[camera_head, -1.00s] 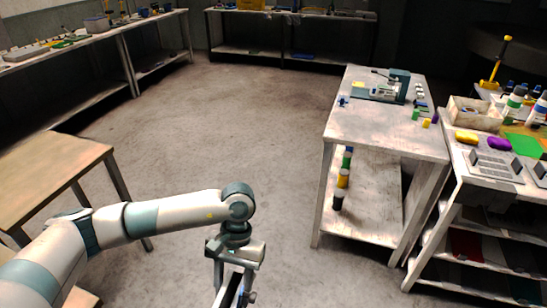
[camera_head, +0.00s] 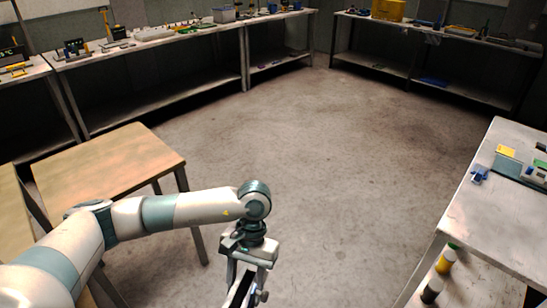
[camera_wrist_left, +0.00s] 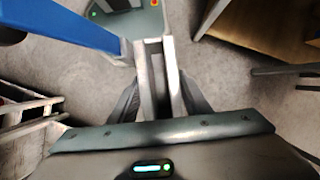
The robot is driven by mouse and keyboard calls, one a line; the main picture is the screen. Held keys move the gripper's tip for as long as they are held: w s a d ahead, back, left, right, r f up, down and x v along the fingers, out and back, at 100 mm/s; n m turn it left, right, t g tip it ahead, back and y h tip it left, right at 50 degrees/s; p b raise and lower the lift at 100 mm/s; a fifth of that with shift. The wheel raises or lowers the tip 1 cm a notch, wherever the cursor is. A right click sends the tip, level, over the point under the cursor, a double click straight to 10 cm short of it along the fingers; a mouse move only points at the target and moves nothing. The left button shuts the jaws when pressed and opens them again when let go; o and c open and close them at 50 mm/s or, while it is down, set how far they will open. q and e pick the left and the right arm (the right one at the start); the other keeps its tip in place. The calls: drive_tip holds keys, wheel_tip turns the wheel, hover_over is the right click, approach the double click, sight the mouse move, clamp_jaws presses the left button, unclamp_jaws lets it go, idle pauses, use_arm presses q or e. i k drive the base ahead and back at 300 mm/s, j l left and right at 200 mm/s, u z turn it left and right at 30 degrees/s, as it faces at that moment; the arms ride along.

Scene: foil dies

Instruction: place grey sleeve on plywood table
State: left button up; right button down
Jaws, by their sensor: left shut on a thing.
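My left gripper (camera_head: 246,285) points down over the open floor, to the right of the plywood table. It is shut on a thin, dark grey thing, which I take to be the grey sleeve (camera_head: 241,290). The sleeve shows edge-on between the two fingers in the left wrist view (camera_wrist_left: 159,80), and much of it is hidden by them. The plywood table (camera_head: 110,160) stands at the left with a bare tan top, partly behind my left arm. A wooden top at the upper right of the left wrist view (camera_wrist_left: 265,22) looks like the same table. My right gripper is not in view.
A whitish table (camera_head: 495,215) stands at the right, with blue and yellow items on top and small bottles (camera_head: 440,270) on its lower shelf. Long workbenches (camera_head: 170,45) with tools line the back. The concrete floor (camera_head: 320,140) between is clear.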

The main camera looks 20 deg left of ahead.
sight(94, 173)
drive_tip(key=i+j+u, duration=0.15)
drive_tip(key=i+u, duration=0.65)
drive_tip(key=i, duration=0.15)
drive_tip(key=i+l+u, duration=0.2)
drive_tip(key=i+u, duration=0.2)
drive_tip(key=i+j+u, duration=0.35)
drive_tip(key=i, duration=0.35)
drive_tip(key=i+j+u, duration=0.15)
drive_tip(key=i, duration=0.25)
drive_tip(key=i+j, duration=0.3)
drive_tip(key=j+z, duration=0.05)
drive_tip(key=j, duration=0.05)
